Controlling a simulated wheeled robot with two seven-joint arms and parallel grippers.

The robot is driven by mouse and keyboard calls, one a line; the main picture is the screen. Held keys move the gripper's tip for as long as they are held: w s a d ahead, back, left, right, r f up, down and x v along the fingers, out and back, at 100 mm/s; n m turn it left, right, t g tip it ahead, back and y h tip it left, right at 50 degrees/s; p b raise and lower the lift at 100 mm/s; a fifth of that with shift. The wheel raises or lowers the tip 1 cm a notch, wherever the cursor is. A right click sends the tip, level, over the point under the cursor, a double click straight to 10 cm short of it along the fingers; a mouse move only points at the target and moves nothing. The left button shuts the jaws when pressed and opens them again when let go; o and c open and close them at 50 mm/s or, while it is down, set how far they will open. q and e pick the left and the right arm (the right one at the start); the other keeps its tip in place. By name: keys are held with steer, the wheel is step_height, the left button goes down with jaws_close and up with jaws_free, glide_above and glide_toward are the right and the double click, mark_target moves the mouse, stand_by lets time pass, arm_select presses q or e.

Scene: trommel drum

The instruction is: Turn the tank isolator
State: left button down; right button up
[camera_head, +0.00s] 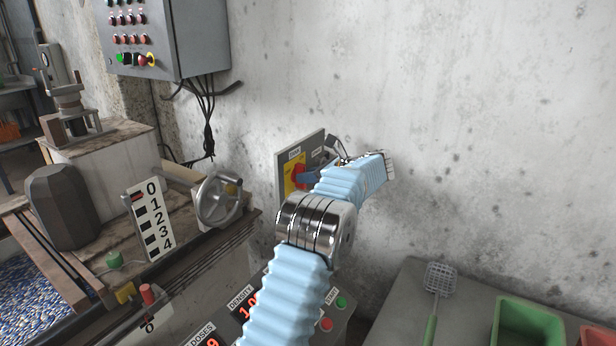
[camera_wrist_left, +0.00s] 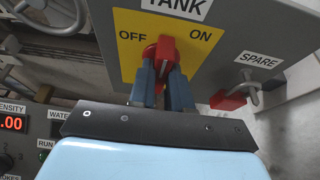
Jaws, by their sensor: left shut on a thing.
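The tank isolator is a red handle (camera_head: 298,174) on a yellow plate, fixed to a grey wall panel (camera_head: 284,158). The left wrist view shows the red handle (camera_wrist_left: 166,48) roughly upright between the words OFF and ON, under a TANK label (camera_wrist_left: 176,6). My left gripper (camera_head: 309,178) is shut on the handle, with a dark blue finger on either side in the left wrist view (camera_wrist_left: 161,84). The fingers hide the handle's lower part. My right gripper is in neither view.
A handwheel (camera_head: 219,200) stands left of the panel, and a grey control box (camera_head: 190,40) hangs above left. A bench with a green bin (camera_head: 527,322) and a mesh scoop (camera_head: 440,279) is at lower right.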

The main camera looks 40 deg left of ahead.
arm_select(q)
steer(key=shift+f, duration=0.1)
stand_by(0.4)
steer(key=c, duration=1.3)
jaws_free()
steer(key=shift+c, duration=0.2)
steer(key=v, duration=1.4)
steer(key=shift+w+a, duration=0.1)
